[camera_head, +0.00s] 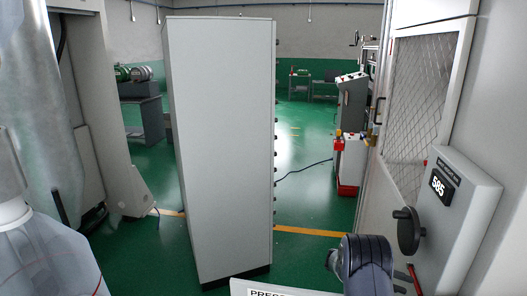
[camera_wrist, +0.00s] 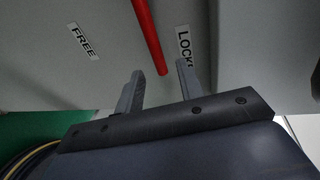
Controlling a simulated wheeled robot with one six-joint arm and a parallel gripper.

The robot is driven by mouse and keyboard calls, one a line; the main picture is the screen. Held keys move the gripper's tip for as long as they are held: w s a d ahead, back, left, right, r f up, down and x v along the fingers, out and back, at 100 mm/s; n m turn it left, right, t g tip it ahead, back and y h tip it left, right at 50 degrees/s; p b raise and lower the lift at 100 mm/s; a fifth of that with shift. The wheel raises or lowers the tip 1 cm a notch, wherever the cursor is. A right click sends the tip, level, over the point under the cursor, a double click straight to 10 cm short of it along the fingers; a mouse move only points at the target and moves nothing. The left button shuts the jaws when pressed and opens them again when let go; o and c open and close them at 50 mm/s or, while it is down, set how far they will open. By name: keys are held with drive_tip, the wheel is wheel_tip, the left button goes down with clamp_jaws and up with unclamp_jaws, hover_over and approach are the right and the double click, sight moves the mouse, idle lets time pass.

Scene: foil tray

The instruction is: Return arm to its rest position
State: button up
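My gripper (camera_wrist: 159,76) shows in the wrist view with its two grey fingers apart and nothing clamped between them. A red lever (camera_wrist: 148,35) comes down from the top of that view, and its end appears between the fingertips without visible contact. I cannot tell how far beyond the tips it lies. The lever sits on a grey panel between a FREE label (camera_wrist: 83,41) and a partly hidden LOCK label (camera_wrist: 184,46). In the head view, part of my dark arm is at the bottom right, next to a piece of the red lever (camera_head: 413,279).
A grey box with a 585 display (camera_head: 438,186) and a black knob (camera_head: 407,231) stands close at the right. A tall pale cabinet (camera_head: 222,145) fills the middle. A clear bottle-like container (camera_head: 40,258) is at the lower left. Green floor (camera_head: 315,205) lies open behind.

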drive_tip(key=shift+m, duration=0.7)
drive_tip(key=shift+s+d+f+p, duration=0.25)
drive_tip(key=shift+d+f, duration=0.15)
drive_tip(key=shift+d, duration=0.25)
drive_tip(key=shift+s+d+f+p, duration=0.2)
drive_tip(key=shift+d+f, duration=0.15)
drive_tip(key=shift+d, duration=0.3)
drive_tip(key=shift+s+d+f+p, duration=0.25)
drive_tip(key=shift+d+f, duration=0.15)
drive_tip(key=shift+d, duration=0.25)
